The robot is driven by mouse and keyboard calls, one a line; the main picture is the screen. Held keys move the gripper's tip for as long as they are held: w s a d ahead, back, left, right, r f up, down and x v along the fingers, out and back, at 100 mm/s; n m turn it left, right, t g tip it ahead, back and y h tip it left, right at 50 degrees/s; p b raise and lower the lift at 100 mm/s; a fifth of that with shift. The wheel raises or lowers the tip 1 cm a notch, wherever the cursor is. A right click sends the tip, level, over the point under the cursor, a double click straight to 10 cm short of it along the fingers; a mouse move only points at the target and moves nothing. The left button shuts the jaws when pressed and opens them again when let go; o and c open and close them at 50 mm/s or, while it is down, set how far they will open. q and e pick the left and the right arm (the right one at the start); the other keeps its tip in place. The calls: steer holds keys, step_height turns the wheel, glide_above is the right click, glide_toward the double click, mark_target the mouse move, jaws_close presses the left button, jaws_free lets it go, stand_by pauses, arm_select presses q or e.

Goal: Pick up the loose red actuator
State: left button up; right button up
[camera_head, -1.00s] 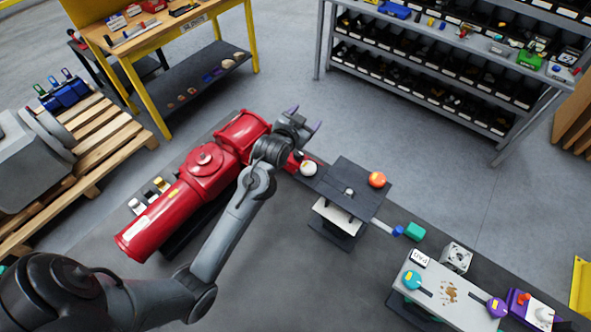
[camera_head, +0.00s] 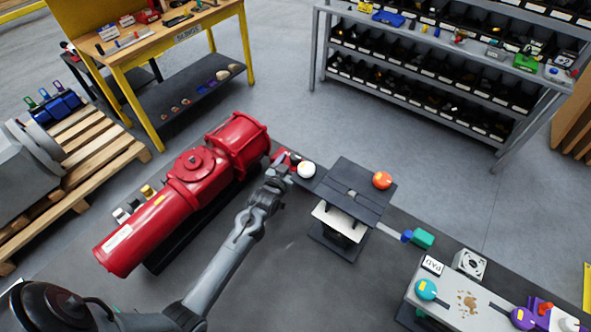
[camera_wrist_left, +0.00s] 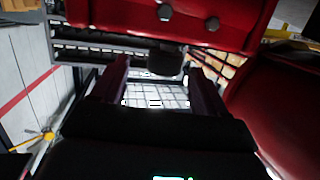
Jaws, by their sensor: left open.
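A large red actuator (camera_head: 185,195) with a long cylinder and a boxy flanged end lies diagonally on the dark bench at the left in the head view. My left gripper (camera_head: 283,163) is beside its boxy right end, low and close to the bench; I cannot tell whether it touches. Red surfaces of the actuator (camera_wrist_left: 180,22) fill the top and right of that view. My right gripper does not show.
A white ball knob (camera_head: 306,169) is just right of my left gripper. The bare bench front is free.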

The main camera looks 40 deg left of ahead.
mark_target(298, 153)
arm_select(q)
steer(key=shift+a+x, duration=0.15)
steer(key=shift+x, duration=1.2)
steer(key=shift+a+x, duration=0.1)
steer(key=shift+x, duration=1.25)
steer(key=shift+r, duration=0.2)
steer(key=shift+c, duration=0.2)
jaws_close()
steer(key=shift+r, duration=0.25)
